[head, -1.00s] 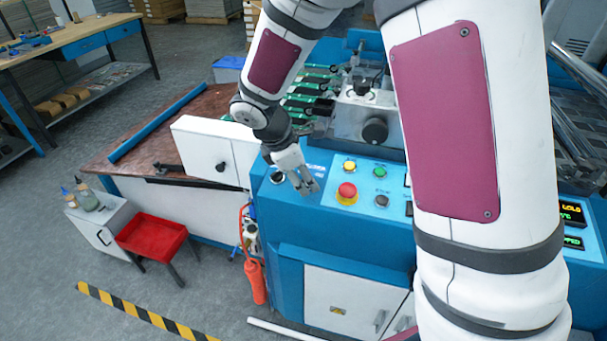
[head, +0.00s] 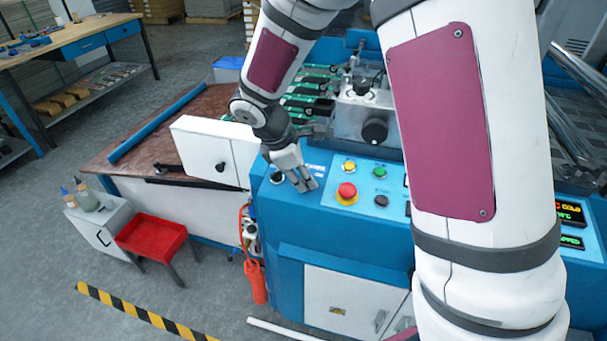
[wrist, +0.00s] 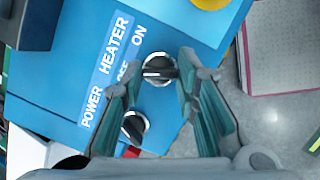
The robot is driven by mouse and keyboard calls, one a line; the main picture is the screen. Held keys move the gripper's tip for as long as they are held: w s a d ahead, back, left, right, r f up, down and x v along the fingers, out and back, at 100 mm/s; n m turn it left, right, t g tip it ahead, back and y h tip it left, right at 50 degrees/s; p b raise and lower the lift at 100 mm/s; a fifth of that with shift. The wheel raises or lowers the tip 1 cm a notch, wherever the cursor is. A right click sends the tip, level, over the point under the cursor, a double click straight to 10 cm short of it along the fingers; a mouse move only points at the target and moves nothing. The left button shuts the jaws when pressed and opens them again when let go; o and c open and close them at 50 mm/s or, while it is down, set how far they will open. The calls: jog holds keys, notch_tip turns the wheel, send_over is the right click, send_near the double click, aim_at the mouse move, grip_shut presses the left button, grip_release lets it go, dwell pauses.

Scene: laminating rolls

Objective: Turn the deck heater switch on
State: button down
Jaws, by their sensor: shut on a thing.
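The heater switch (wrist: 160,70) is a dark rotary knob with a silver ring on the blue panel, by the HEATER label (wrist: 114,47) with OFF and ON markings. Its grip bar lies roughly crosswise in the wrist view, and which marking it points to is hard to tell. My gripper (wrist: 158,80) has its fingers on either side of this knob and is shut on it. In the head view my gripper (head: 307,187) covers the heater switch. A second knob (wrist: 134,125), near the POWER label (wrist: 92,105), sits beside it and also shows in the head view (head: 277,177).
A red mushroom button (head: 347,191) on a yellow plate, a yellow button (head: 349,166), a green button (head: 380,172) and a black knob (head: 381,200) lie right of my gripper. A display (head: 569,212) reads COLD. A white box (head: 205,150) stands to the left.

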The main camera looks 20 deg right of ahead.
jog(key=m+g, duration=0.1)
jog(key=m, duration=0.4)
jog(key=shift+w+y, duration=0.15)
jog(key=shift+y, duration=0.15)
jog(key=m+g+y, duration=0.1)
jog(key=m, duration=0.4)
jog(key=shift+d+m, duration=0.1)
jog(key=shift+m, duration=0.3)
jog(key=c, duration=1.2)
grip_release()
jog(key=shift+c, duration=0.2)
jog(key=v, duration=1.2)
jog(key=shift+w+d, duration=0.15)
jog(key=shift+w, duration=0.1)
